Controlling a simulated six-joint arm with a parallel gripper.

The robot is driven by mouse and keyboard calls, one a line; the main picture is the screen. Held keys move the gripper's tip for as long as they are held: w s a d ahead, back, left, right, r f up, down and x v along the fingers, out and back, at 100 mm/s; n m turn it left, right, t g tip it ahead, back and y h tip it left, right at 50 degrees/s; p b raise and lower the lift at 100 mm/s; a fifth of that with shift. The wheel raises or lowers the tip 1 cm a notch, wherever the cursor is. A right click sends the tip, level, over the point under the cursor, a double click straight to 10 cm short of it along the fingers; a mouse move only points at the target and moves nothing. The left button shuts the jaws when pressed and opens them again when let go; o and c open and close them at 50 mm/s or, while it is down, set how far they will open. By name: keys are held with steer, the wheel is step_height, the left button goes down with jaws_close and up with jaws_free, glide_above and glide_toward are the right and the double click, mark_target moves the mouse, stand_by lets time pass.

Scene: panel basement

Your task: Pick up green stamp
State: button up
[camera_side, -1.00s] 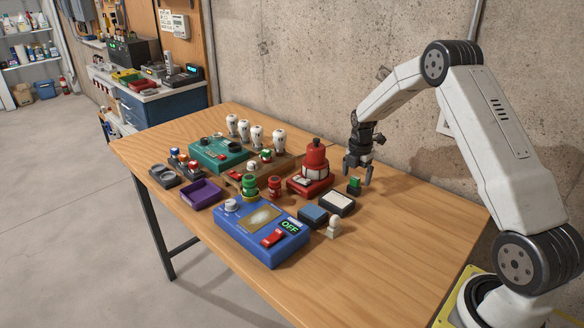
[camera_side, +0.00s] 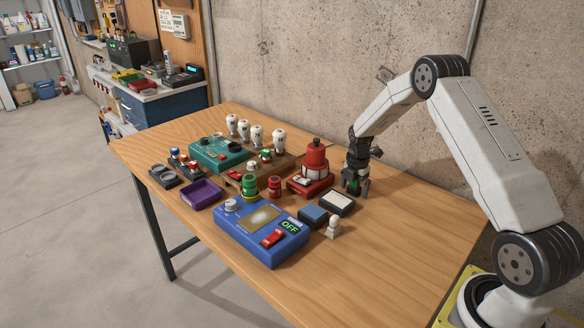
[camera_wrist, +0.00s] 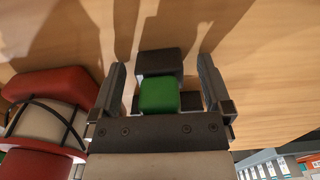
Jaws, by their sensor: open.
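The green stamp (camera_wrist: 159,96) shows in the wrist view, with a green top and dark parts around it. It lies between the two open fingers of my gripper (camera_wrist: 163,85), with a gap visible on each side. In the side view my gripper (camera_side: 355,188) is low over the table beside the red lantern, its fingers around the green stamp (camera_side: 363,188), which is partly hidden by them.
A red lantern (camera_side: 315,160) stands close to the left of my gripper. A dark-framed pad (camera_side: 337,202), a blue pad (camera_side: 312,217) and a white figure (camera_side: 334,228) are in front. A blue panel box (camera_side: 262,232) is further left. Bare wood (camera_side: 420,215) lies to the right.

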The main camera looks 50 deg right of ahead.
jaws_close()
steer(key=shift+r, duration=0.8)
steer(key=s+a+r, duration=0.6)
steer(key=s+r, duration=0.5)
steer(key=s, duration=0.1)
steer(key=shift+s+r, duration=0.15)
steer(key=shift+s, duration=0.2)
